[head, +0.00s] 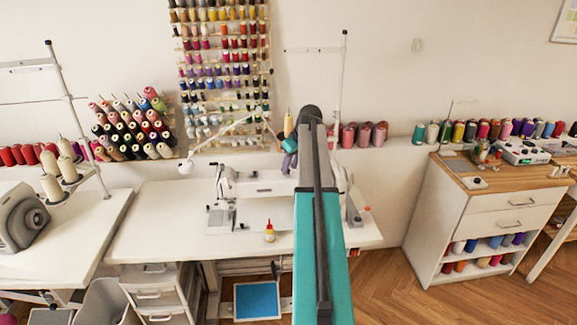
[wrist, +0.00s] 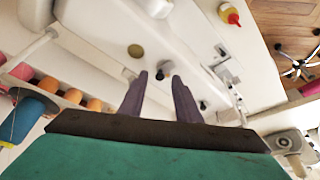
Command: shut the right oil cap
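The white sewing machine (head: 262,184) stands on the white table, and its top (wrist: 105,60) fills much of the wrist view. My gripper (wrist: 160,76) is over it with two purple fingers apart and nothing held between them. A small dark round piece with a pale rim (wrist: 163,69) shows between the fingertips. An olive-yellow disc (wrist: 135,51) lies just beyond the left fingertip. I cannot tell which of these is the right oil cap. In the head view my arm hides part of the machine, and the caps are too small to make out.
A yellow bottle with a red tip (head: 269,233) stands on the table (head: 165,225) in front of the machine. A thin lamp arm (head: 222,131) reaches over the machine's left. Thread cones line the ledge behind. A wooden-topped cabinet (head: 470,185) stands at right.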

